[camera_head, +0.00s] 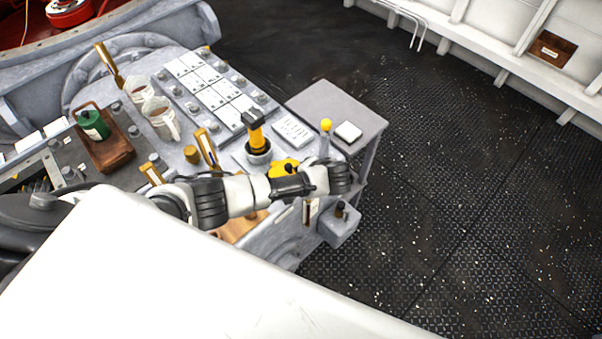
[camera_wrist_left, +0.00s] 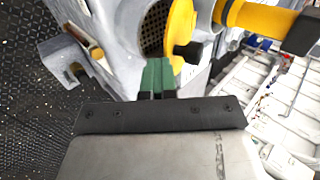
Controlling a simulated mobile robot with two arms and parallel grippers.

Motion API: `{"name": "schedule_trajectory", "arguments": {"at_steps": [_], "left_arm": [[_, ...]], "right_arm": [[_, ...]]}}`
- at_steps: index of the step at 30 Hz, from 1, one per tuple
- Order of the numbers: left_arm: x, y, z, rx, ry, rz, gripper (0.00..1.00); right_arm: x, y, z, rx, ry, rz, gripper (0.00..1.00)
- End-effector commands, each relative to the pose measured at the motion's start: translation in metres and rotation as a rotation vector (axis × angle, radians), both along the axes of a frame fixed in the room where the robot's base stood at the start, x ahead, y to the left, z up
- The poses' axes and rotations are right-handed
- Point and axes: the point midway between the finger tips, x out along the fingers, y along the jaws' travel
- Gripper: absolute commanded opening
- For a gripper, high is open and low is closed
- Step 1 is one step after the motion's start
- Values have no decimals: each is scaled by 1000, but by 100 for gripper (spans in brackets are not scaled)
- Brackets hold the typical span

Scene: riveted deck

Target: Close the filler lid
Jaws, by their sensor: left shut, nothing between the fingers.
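The filler lid is yellow with a dark knob (camera_wrist_left: 188,52). In the left wrist view the lid (camera_wrist_left: 181,28) stands raised beside the round filler opening with its dark mesh (camera_wrist_left: 152,30), so it looks open. In the head view part of the yellow lid (camera_head: 283,167) shows just behind my left arm. My left gripper (camera_wrist_left: 158,75) has green fingertips and is shut and empty. In the wrist view its tips appear just below the lid and mesh; I cannot tell whether they touch. In the head view my forearm and wrist hide the fingers. My right gripper is not in view.
A yellow lever with a black top (camera_head: 254,130) stands close to the lid. A yellow-knobbed lever (camera_head: 326,126), brass handles, mugs (camera_head: 160,118) and a green can (camera_head: 93,124) crowd the console. A grey box (camera_head: 340,224) juts from its side. Dark floor at right is free.

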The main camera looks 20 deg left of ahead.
Motion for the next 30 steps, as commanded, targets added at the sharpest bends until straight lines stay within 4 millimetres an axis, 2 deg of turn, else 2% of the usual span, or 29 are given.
{"name": "schedule_trajectory", "arguments": {"at_steps": [15, 30], "left_arm": [[-3, -5, -24, 3, 0, 3, 0], [-3, -6, -30, 3, 0, 3, 0]], "right_arm": [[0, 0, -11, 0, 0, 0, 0], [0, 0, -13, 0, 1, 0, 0]]}}
